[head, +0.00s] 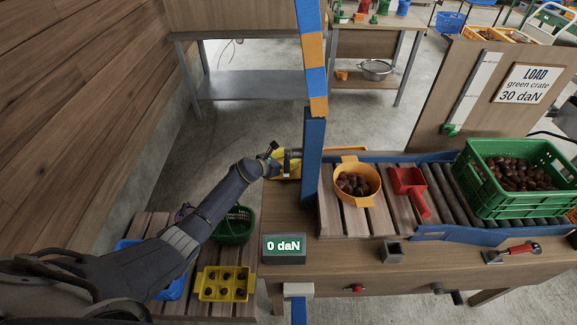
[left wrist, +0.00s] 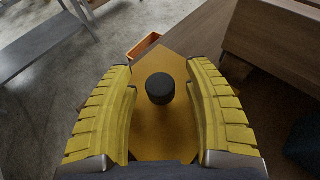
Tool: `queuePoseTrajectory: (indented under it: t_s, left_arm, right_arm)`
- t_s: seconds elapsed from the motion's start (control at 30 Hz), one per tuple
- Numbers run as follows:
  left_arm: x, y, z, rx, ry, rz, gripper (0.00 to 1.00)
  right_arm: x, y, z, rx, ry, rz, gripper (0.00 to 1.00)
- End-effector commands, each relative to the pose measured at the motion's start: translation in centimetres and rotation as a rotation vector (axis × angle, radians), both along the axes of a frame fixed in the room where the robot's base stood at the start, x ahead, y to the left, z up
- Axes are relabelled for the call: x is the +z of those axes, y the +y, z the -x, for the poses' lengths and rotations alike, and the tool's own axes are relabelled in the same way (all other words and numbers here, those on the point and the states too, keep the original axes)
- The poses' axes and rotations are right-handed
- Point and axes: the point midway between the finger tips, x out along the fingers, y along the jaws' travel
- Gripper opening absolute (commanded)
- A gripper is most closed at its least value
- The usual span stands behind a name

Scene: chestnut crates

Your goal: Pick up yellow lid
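The yellow lid (left wrist: 160,128) lies flat below my left gripper in the left wrist view. Its black knob (left wrist: 160,88) stands up between the two yellow fingers. My left gripper (left wrist: 161,72) is open, with a gap on each side of the knob. In the head view my left gripper (head: 288,163) is at the far left end of the bench, just left of the blue post. I cannot clearly tell the lid from the yellow fingers there. My right gripper is in neither view.
A blue post (head: 313,170) stands close right of my left gripper. An orange colander of chestnuts (head: 347,196), a red scoop (head: 409,183) and a green crate (head: 483,195) stand on the bench. A green basket (head: 235,233) and yellow tray (head: 211,291) sit lower left.

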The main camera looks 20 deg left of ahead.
Motion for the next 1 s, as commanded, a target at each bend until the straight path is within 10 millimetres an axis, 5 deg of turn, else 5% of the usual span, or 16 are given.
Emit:
queuePoseTrajectory:
  t_s: [0.43,1.0]
  left_arm:
    - [0.00,0.02,0.01,0.000,0.000,0.000,0.00]
    - [0.36,0.02,0.00,-0.001,-0.001,-0.002,0.00]
  right_arm:
    - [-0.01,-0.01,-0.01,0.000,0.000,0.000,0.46]
    - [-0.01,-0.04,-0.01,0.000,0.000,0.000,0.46]
